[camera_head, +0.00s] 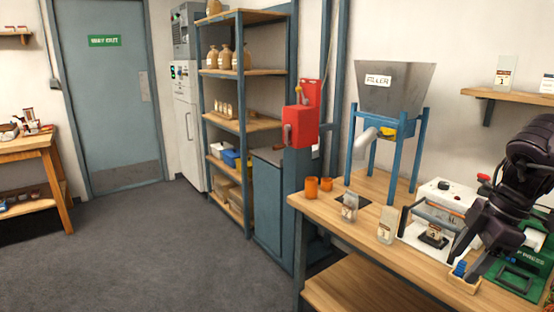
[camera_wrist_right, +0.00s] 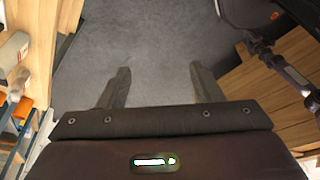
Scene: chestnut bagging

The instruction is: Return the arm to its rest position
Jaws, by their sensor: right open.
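My right arm comes in from the right edge in the head view, dark and bent. Its gripper (camera_head: 466,262) points down and left in front of the sealing machine and the green press, near the table's front edge. In the right wrist view the two fingers of the gripper (camera_wrist_right: 159,80) stand wide apart. Nothing is between them, and grey floor lies behind. My left gripper is in neither view.
The wooden table (camera_head: 340,222) carries a filler (camera_head: 394,88) on a blue stand, orange cups (camera_head: 312,188), small bags (camera_head: 387,225), a white machine (camera_head: 446,196) and a green press (camera_head: 520,272). Grey floor (camera_head: 180,245) is clear to the left.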

